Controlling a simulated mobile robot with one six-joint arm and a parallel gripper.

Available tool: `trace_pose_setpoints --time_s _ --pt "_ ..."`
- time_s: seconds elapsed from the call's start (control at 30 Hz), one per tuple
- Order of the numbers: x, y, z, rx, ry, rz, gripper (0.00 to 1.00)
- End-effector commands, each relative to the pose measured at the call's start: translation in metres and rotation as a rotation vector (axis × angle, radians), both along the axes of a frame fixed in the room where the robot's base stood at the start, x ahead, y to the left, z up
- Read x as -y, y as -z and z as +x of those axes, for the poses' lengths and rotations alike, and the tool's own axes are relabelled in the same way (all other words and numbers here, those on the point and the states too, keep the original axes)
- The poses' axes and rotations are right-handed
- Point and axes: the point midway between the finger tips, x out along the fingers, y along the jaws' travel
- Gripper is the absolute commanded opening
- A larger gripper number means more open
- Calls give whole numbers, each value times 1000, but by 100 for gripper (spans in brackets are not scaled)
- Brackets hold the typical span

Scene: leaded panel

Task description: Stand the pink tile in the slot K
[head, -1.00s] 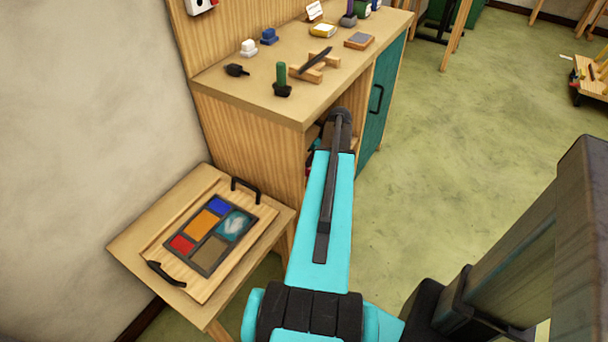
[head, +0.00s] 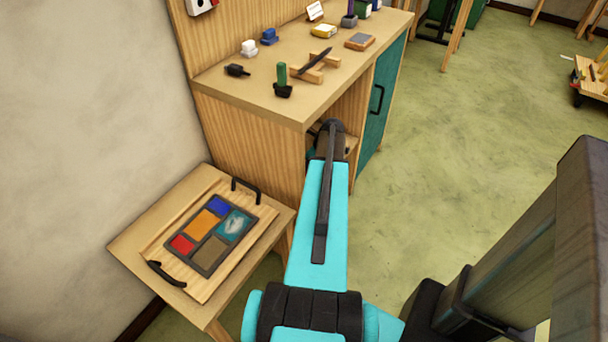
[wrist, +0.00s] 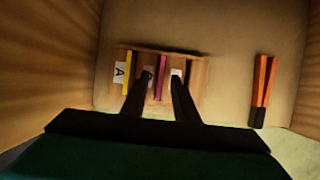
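In the wrist view, the pink tile (wrist: 162,64) stands on edge in a small wooden rack (wrist: 199,80) inside the bench's open compartment. A yellow tile (wrist: 129,72) stands in the rack to its left. My gripper (wrist: 160,80) is open and points at the rack. Its two dark fingers lie on either side of the pink tile in the picture, with gaps to both sides. I cannot tell how far the fingertips are from the tile. A white label reads A; another behind the right finger is unreadable. No K is legible. The gripper is hidden in the head view.
An orange and dark object (wrist: 263,85) lies right of the rack. Compartment walls flank my gripper. The wooden bench (head: 240,130) carries tools and blocks on top. A low side table (head: 135,245) holds a leaded panel (head: 212,236) with coloured panes and a brown one.

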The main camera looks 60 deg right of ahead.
Motion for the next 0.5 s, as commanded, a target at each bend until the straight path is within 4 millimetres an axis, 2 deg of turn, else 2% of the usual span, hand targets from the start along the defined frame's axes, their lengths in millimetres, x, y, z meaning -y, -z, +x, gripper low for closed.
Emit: trace_pose_setpoints --time_s 0.03,0.2,0.5 --pt "1 7 3 -1 -1 2 27" --pt "1 18 7 0 1 0 27" --pt "1 19 7 0 1 -1 27"
